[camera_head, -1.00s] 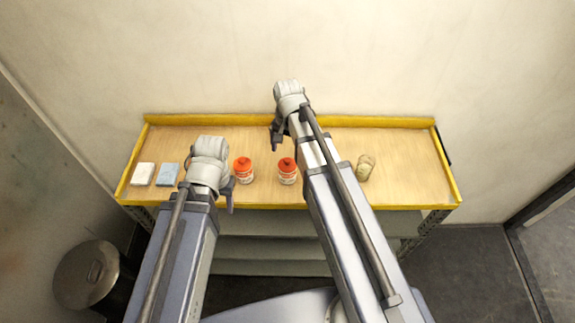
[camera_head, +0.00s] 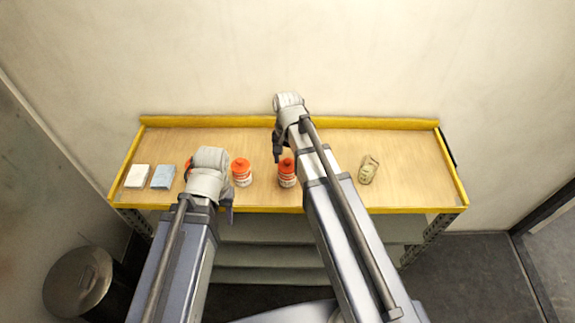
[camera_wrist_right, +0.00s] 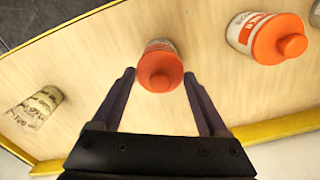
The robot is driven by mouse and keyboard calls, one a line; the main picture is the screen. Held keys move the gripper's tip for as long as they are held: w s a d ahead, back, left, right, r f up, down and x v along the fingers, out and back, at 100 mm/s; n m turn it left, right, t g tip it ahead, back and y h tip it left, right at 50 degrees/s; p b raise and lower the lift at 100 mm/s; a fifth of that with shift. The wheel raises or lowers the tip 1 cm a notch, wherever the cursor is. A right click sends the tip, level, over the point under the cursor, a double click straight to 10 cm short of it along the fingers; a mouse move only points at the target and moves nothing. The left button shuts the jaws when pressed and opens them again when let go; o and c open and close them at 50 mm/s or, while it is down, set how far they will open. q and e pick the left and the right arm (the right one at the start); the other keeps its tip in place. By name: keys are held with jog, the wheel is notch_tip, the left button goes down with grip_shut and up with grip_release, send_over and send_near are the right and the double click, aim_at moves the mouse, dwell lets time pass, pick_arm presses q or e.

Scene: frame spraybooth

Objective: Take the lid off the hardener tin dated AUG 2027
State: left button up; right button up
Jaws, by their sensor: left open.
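Orange-lidded tins with white-and-orange labels stand on the bench. One tin (camera_head: 287,180) is beside my right gripper (camera_head: 278,150); another tin (camera_head: 241,178) is to its left, right of my left gripper (camera_head: 229,210). A third orange lid (camera_head: 188,163) is mostly hidden behind my left wrist. In the right wrist view, my right gripper (camera_wrist_right: 161,88) is open and empty, its fingers apart on either side of a lidded tin (camera_wrist_right: 160,75). A second tin (camera_wrist_right: 265,38) is to the right there. No date is legible. My left gripper is open near the bench's front edge.
The wooden bench (camera_head: 330,195) has a yellow rim. A beige container (camera_head: 368,170) stands at the right. A white pad (camera_head: 137,176) and a blue pad (camera_head: 163,177) lie at the left. A metal-lidded bin (camera_head: 77,283) is on the floor. The bench's far right is clear.

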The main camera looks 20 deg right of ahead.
aim_at(288, 161)
jog(key=c, duration=0.8)
jog(key=shift+o, duration=0.2)
jog(key=shift+r, duration=0.15)
notch_tip(288, 161, up, 10)
jog(key=p, duration=1)
